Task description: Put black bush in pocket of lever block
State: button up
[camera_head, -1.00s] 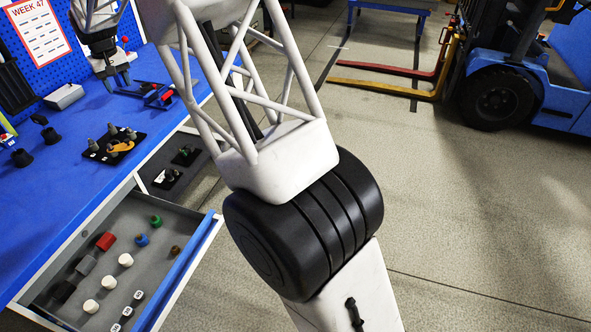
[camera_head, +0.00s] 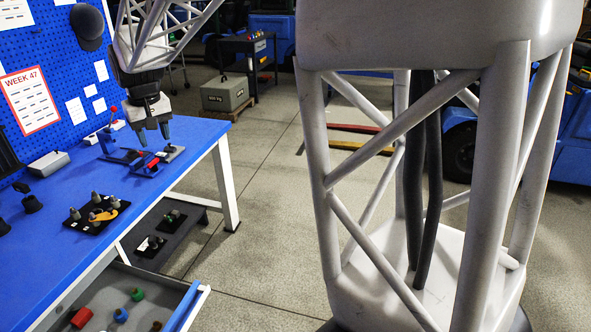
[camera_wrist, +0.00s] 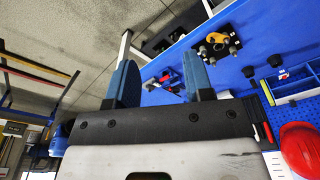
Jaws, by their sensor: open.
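My gripper (camera_head: 153,132) is open and empty, pointing down above the far end of the blue bench. In the wrist view its two blue fingers (camera_wrist: 158,60) stand apart with nothing between them. A black plate with grey pegs and an orange lever (camera_head: 96,213) lies nearer. I cannot tell which is the lever block. A black bush-like piece (camera_head: 31,203) stands at the bench's left; whether it is the bush is unclear.
An open drawer (camera_head: 190,306) below the bench holds red, blue, green and brown pieces; its near part is out of frame. A lower dark tray (camera_head: 165,240) holds small black plates with pegs. My own white arm link fills the right side.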

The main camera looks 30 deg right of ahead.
jog(key=s+d+f, duration=0.2)
jog(key=s+d, duration=0.2)
jog(key=s, duration=0.9)
jog(key=s+d+f+m+t, duration=0.1)
jog(key=s+d, duration=0.4)
jog(key=s, duration=0.9)
jog(key=s+d+f+m, duration=0.1)
jog(key=s+d+f, duration=0.2)
jog(key=s, duration=1.1)
jog(key=shift+d, duration=1.1)
jog(key=shift+o, duration=0.3)
jog(key=shift+w, duration=0.1)
